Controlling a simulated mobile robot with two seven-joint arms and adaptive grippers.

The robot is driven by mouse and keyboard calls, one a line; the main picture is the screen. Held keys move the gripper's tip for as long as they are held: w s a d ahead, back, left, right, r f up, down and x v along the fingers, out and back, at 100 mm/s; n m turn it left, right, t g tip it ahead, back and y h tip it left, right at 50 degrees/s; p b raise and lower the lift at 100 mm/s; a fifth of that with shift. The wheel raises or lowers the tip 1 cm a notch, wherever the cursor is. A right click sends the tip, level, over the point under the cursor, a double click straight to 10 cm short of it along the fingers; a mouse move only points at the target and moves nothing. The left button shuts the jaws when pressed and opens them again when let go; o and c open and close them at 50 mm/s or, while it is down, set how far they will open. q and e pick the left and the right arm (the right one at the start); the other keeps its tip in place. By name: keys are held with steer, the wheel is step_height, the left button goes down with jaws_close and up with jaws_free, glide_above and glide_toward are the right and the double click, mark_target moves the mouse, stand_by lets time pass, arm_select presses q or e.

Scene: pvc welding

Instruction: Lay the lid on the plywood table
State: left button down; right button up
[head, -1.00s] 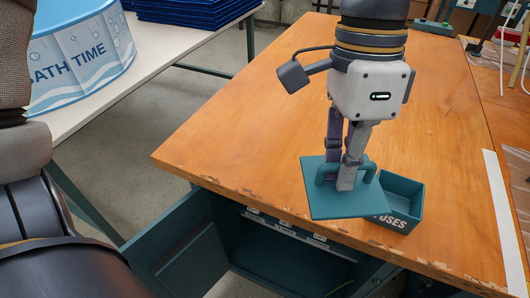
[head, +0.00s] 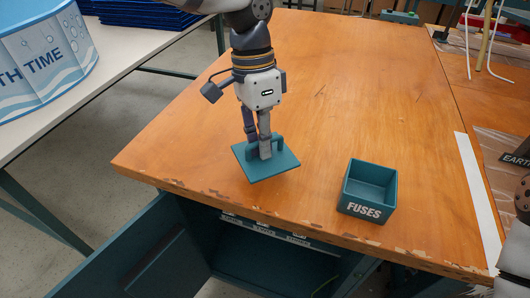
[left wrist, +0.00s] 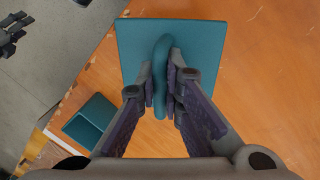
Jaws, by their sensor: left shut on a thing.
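The lid (head: 276,168) is a flat teal square plate with a raised loop handle. My left gripper (head: 258,152) is shut on that handle and holds the lid near the table's front edge, left of the fuse box. In the left wrist view the lid (left wrist: 205,50) sits beyond the fingers (left wrist: 161,90), which pinch the handle from both sides. Whether the lid touches the wood or hangs just above it, I cannot tell. The plywood table (head: 330,90) has an orange-brown top with chipped edges.
The open teal box marked FUSES (head: 366,210) stands right of the lid and looks empty; it also shows in the left wrist view (left wrist: 78,128). A white table with a BATH TIME tub (head: 45,60) is at left. The table's middle and back are clear.

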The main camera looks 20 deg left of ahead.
arm_select(q)
steer(key=shift+w+f, duration=0.3)
steer(key=shift+f, duration=0.05)
steer(key=f, duration=0.3)
steer(key=shift+w+a+f, duration=0.1)
steer(key=shift+w+f, duration=0.05)
steer(key=shift+w, duration=0.05)
steer(key=c, duration=1.7)
jaws_free()
steer(key=shift+f, duration=0.1)
steer(key=r, duration=0.4)
steer(key=w+a+r, duration=0.1)
steer(key=r, duration=0.7)
steer(key=shift+w+a+r, duration=0.1)
steer(key=shift+w+a, duration=0.15)
steer(key=shift+w, duration=0.05)
